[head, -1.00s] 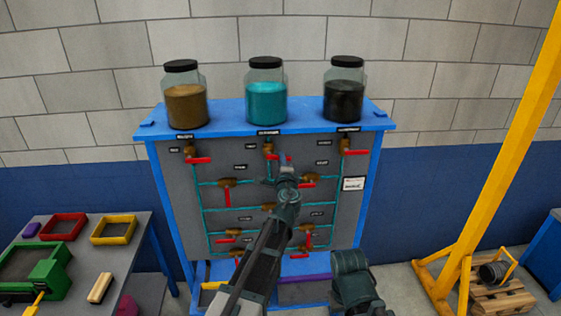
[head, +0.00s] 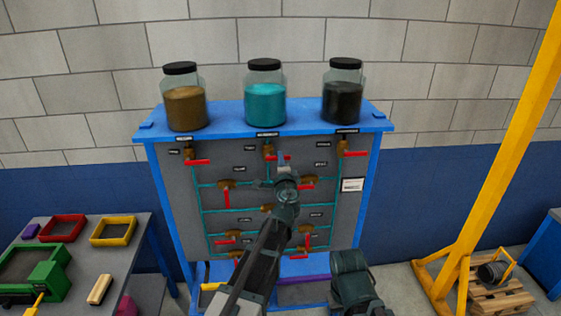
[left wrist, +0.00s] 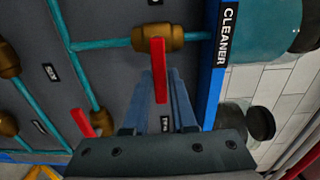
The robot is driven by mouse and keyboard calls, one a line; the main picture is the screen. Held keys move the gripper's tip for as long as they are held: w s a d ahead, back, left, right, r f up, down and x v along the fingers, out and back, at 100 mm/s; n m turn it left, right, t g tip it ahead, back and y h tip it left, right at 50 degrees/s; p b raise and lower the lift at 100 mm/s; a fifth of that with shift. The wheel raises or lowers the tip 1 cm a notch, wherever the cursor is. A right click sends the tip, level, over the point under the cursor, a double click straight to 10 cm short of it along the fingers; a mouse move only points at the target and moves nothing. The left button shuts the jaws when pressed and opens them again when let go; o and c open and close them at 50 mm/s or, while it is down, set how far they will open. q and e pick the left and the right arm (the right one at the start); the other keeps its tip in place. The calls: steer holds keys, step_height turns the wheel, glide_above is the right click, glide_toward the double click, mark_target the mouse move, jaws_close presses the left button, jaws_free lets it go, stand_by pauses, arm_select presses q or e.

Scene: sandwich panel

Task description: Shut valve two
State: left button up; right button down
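A brass valve with a red lever handle (left wrist: 159,70) sits on the teal pipe below the CLEANER label in the left wrist view. In the head view its brass body (head: 268,150) is under the teal jar, partly behind my left gripper (head: 282,162). The lever lies crosswise to its pipe. In the left wrist view my left gripper (left wrist: 161,88) is open, with a finger on each side of the lever. Whether the fingers touch it is unclear. A small label (left wrist: 165,124) shows partly between the fingers; its text is cut off. My right gripper is not in view.
The blue-framed panel (head: 372,165) carries several other red-handled valves close by. Jars of brown (head: 186,106), teal (head: 265,102) and black (head: 343,100) contents stand on top. A table with trays (head: 113,230) is at left, a yellow post (head: 500,150) at right.

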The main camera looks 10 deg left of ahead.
arm_select(q)
steer(key=o, duration=0.3)
steer(key=shift+s, duration=0.1)
steer(key=v, duration=1.3)
steer(key=shift+s, duration=0.35)
steer(key=shift+d, duration=0.1)
